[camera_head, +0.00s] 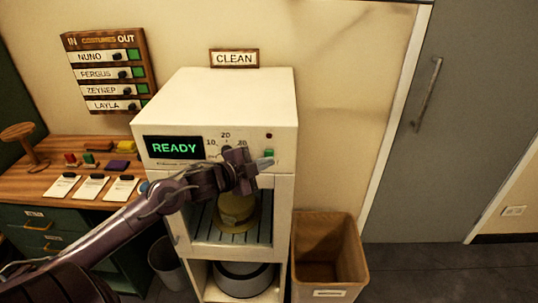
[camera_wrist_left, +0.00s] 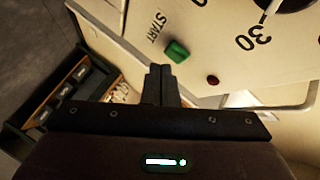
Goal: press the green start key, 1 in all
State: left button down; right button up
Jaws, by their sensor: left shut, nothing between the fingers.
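The green start key (camera_wrist_left: 177,51) is on the white machine's front panel in the left wrist view, beside the word START. It also shows in the head view (camera_head: 268,153), at the right of the panel, just above my fingertips. My left gripper (camera_head: 265,163) is shut and empty, its tips close to the key. In the left wrist view its shut fingers (camera_wrist_left: 160,84) lie just below the key, with a small gap in the picture; whether they touch it I cannot tell. The machine's display (camera_head: 174,147) reads READY. My right gripper is not in view.
A dial (camera_head: 227,150) marked 10, 20, 30 and a dark red lamp (camera_wrist_left: 213,80) are near the key. A yellow hat (camera_head: 237,213) sits behind the machine's window. A wooden bin (camera_head: 327,250) stands to the right. A desk (camera_head: 60,185) with cards is at left.

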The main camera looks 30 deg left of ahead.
pick_arm(q)
jog(key=shift+w+a, duration=0.15)
jog(key=shift+w, duration=0.1)
jog(key=shift+w+a, duration=0.2)
jog(key=shift+w, duration=0.2)
dwell(0.7)
jog(key=shift+s, duration=0.1)
jog(key=shift+s+d+p, duration=0.4)
jog(key=shift+s+d, duration=0.05)
jog(key=shift+s, duration=0.25)
jog(key=s+d, duration=0.1)
jog(key=s+p, duration=0.1)
jog(key=s+d, duration=0.1)
jog(key=s, duration=0.1)
jog(key=shift+s+d+p, duration=0.1)
jog(key=shift+d+p, duration=0.2)
jog(key=shift+p, duration=0.1)
dwell(0.8)
